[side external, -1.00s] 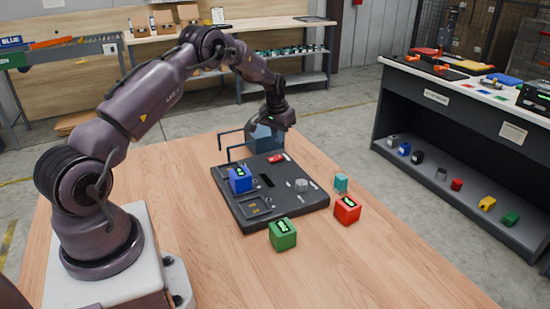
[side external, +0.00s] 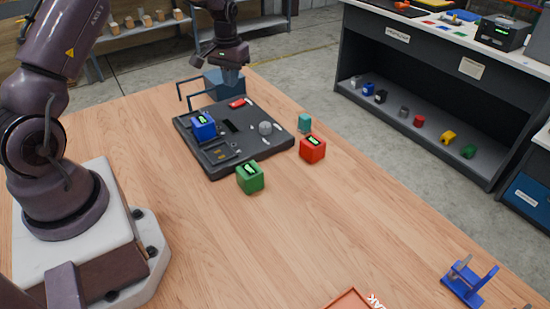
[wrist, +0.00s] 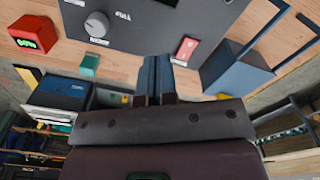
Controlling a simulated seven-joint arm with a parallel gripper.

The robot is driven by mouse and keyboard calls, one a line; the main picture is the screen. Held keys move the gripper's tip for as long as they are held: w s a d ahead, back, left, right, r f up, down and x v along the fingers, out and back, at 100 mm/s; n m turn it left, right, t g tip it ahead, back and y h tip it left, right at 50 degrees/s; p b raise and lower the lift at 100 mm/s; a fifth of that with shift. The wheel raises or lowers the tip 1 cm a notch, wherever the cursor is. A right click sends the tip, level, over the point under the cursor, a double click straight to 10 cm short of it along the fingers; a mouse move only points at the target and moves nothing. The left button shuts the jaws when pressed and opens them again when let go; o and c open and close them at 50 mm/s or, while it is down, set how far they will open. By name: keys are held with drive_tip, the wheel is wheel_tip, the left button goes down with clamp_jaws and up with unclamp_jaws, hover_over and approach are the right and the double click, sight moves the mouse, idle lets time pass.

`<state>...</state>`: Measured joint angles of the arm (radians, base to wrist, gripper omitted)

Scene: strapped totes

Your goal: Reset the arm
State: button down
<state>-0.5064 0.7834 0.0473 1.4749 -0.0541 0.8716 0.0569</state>
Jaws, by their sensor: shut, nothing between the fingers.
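My gripper (side external: 231,78) hangs over the far side of the table, by the blue-grey tote (side external: 214,86) behind the black panel. In the wrist view, the two blue-grey fingers of my gripper (wrist: 153,75) lie together with nothing between them. The black panel (side external: 215,168) carries a blue cube (side external: 203,127), a grey knob (side external: 265,128) and a red switch (side external: 238,103). A green cube (side external: 250,177), a red cube (side external: 312,149) and a small teal block (side external: 305,123) stand on the table beside the panel. Any contact between fingertips and tote is unclear.
The near table (side external: 230,250) is mostly bare. An orange-red tray edge (side external: 350,301) and a blue stand (side external: 468,283) show at its front right. A dark shelf unit (side external: 400,135) with small coloured parts stands across the aisle, and a workbench stands behind.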

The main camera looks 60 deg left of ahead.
drive_tip(key=s+d+r+m+t, duration=0.5)
drive_tip(key=s+d+r+m, duration=0.1)
drive_tip(key=s+d+r, duration=1.4)
drive_tip(key=s+d, duration=0.2)
drive_tip(key=d, duration=0.2)
drive_tip(key=shift+d+r, duration=0.3)
drive_tip(key=shift+r, duration=0.1)
drive_tip(key=w+a+f, duration=0.5)
drive_tip(key=w+a, duration=0.3)
drive_tip(key=a, duration=0.2)
drive_tip(key=w+a+f, duration=0.6)
drive_tip(key=w+a, duration=0.1)
drive_tip(key=a, duration=0.4)
drive_tip(key=w+a+f+g, duration=0.1)
drive_tip(key=w+a+f, duration=0.5)
drive_tip(key=w+a, duration=0.2)
drive_tip(key=a, duration=0.2)
drive_tip(key=shift+w+a, duration=0.3)
